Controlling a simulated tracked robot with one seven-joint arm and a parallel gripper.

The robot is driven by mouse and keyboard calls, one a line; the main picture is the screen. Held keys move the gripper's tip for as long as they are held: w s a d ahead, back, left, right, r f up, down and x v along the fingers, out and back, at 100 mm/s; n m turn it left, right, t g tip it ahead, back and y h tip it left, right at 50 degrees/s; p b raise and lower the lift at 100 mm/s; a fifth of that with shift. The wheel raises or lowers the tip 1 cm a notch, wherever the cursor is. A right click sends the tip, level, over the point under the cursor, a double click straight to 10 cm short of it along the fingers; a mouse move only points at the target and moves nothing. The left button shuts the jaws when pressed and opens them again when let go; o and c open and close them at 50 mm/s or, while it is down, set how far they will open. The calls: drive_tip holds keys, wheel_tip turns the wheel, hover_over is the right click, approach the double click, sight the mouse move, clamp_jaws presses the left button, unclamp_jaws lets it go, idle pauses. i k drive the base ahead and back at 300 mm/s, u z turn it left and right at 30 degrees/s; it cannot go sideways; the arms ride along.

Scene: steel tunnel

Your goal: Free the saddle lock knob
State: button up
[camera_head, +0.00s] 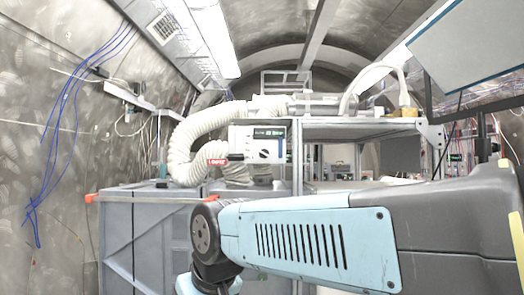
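A white box (257,141) with a green-and-black label stands at the middle, in front of a ribbed hose. A small dark round knob (264,153) shows on its front face. I cannot tell whether this is the saddle lock knob. A red tag (217,162) with white marks sticks out at the box's lower left. A small dark object (262,180) sits just below the box; its kind is unclear. My light blue and grey arm crosses the lower right, bending down at its dark joint near the bottom middle. My gripper is out of view.
A cream ribbed hose (182,150) curves around left of the box. A metal shelf frame (360,128) stands right of it. Grey cabinets (150,240) fill the lower left, with an orange-ended bar (140,199) along their top. Blue cables (62,120) hang on the left wall.

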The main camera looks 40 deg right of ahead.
sight(264, 153)
drive_tip(key=u, duration=0.25)
drive_tip(key=k, duration=1.25)
drive_tip(key=z, duration=0.55)
drive_tip(key=i, duration=1)
drive_tip(key=u, duration=0.05)
